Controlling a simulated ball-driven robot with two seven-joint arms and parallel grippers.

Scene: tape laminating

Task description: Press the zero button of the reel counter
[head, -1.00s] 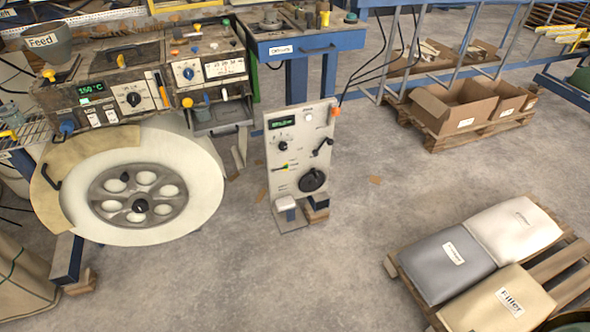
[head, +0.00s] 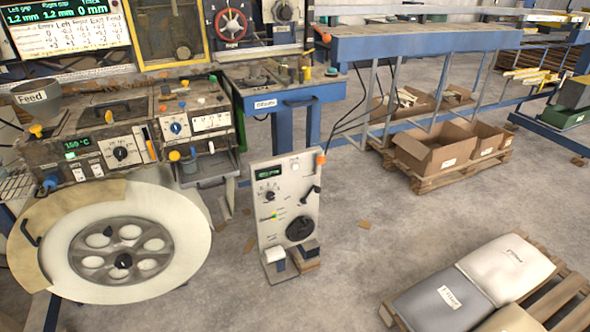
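No part labelled as the reel counter can be read for certain. A pale upright control panel (head: 286,210) stands on the floor in the middle, with a small green-lit display (head: 268,173), a light square button (head: 294,165), an orange knob (head: 320,160), a black lever (head: 310,193) and a round black dial (head: 300,228). Its lettering is too small to read, so I cannot tell which button is zero. A large white reel (head: 186,243) with a grey hub sits at the left under the machine. Neither of my grippers is in view.
The machine console (head: 105,140) with a 150 °C display is at the left, below a gap readout screen (head: 70,25). A blue bench (head: 300,95) stands behind the panel. Pallets with boxes (head: 435,150) and sacks (head: 505,262) are to the right.

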